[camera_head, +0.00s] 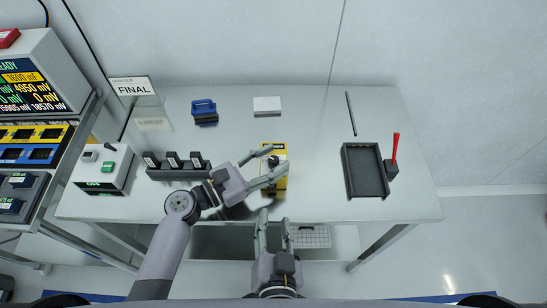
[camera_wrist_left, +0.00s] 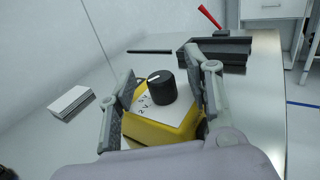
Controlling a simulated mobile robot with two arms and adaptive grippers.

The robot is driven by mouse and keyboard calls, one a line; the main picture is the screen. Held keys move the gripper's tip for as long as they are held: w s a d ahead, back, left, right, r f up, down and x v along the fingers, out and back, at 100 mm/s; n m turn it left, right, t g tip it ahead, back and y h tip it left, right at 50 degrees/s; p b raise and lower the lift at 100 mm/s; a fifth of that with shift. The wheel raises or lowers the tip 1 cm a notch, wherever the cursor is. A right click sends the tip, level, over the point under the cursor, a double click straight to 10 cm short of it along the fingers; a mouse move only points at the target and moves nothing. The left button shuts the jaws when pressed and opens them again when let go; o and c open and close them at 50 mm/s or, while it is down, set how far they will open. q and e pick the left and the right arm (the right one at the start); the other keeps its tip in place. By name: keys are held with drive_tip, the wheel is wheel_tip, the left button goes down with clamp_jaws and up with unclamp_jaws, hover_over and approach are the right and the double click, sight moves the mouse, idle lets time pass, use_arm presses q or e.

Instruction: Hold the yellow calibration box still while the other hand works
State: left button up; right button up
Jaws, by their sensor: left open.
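The yellow calibration box (camera_head: 281,183) sits on the metal table near the middle, partly covered by my left gripper in the head view. In the left wrist view the yellow box (camera_wrist_left: 150,131) has a white, marked top plate with a black knob (camera_wrist_left: 161,88). My left gripper (camera_head: 279,160) is open, with one finger on either side of the box; the left wrist view shows both fingers (camera_wrist_left: 168,82) spread around it. Whether a finger touches it, I cannot tell. My right gripper (camera_head: 275,215) is at the table's front edge, below the box in the picture, with its fingers apart and empty.
A black tray (camera_head: 347,172) with a red lever (camera_head: 395,147) beside it is on the right. A white block (camera_head: 267,104) and a blue-and-black item (camera_head: 204,110) lie at the back. Black blocks in a holder (camera_head: 177,172) and a white switch box (camera_head: 103,168) stand left.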

use_arm(q)
drive_tip(key=shift+w+d, duration=0.2)
drive_tip(key=shift+d, duration=0.15)
clamp_jaws()
idle(0.5)
use_arm(e)
drive_tip(key=shift+c, duration=0.5)
clamp_jaws()
idle(1.0)
